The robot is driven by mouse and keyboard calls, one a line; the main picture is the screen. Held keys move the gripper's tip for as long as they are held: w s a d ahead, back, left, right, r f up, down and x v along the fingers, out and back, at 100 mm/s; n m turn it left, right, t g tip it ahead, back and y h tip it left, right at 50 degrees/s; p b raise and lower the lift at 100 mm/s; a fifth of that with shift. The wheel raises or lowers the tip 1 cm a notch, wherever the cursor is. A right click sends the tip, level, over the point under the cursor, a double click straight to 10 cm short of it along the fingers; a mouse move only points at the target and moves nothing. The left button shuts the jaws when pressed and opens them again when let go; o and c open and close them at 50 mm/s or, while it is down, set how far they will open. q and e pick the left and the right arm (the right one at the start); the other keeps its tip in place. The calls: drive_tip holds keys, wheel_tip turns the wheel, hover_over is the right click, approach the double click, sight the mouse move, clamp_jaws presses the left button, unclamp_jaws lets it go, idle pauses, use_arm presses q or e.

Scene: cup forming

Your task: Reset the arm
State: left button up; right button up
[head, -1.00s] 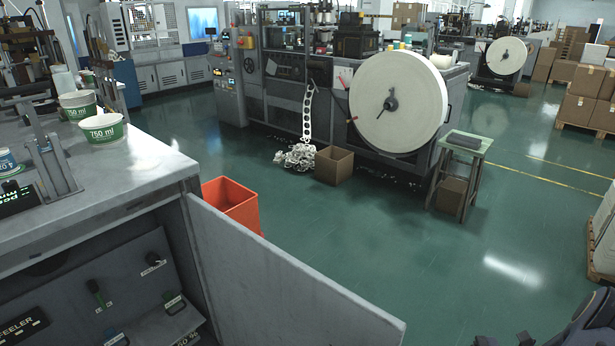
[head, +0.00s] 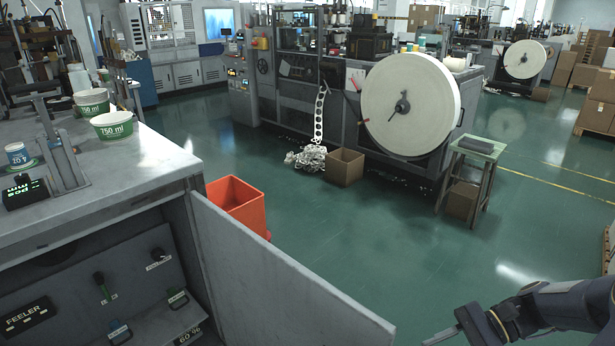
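My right gripper (head: 440,336) shows at the bottom right of the head view, at the end of my dark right arm (head: 570,303). It is over the open floor, apart from the grey cabinet door. I see it side-on and cut by the lower edge, so I cannot tell whether it is open or shut. No object shows in it. My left gripper and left arm are not in view.
A grey cabinet (head: 140,185) stands at left, its door (head: 270,270) swung open towards my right arm. Paper cups (head: 113,126) stand on it. An orange bin (head: 238,203) is behind the door. A machine with a large paper roll (head: 410,104) stands further back.

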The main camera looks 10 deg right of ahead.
drive_tip(key=s+a+r+n+t+h, duration=0.5)
drive_tip(key=s+a+r+n+h, duration=0.2)
drive_tip(key=s+a+n+h, duration=0.45)
wheel_tip(320, 180, up, 17)
drive_tip(key=w+n+y+p, duration=0.1)
drive_tip(key=y+p, duration=0.1)
drive_tip(key=p, duration=1.5)
drive_tip(key=shift+w+d+y, duration=0.3)
drive_tip(key=shift+w+y, duration=0.05)
drive_tip(key=shift+w, duration=0.05)
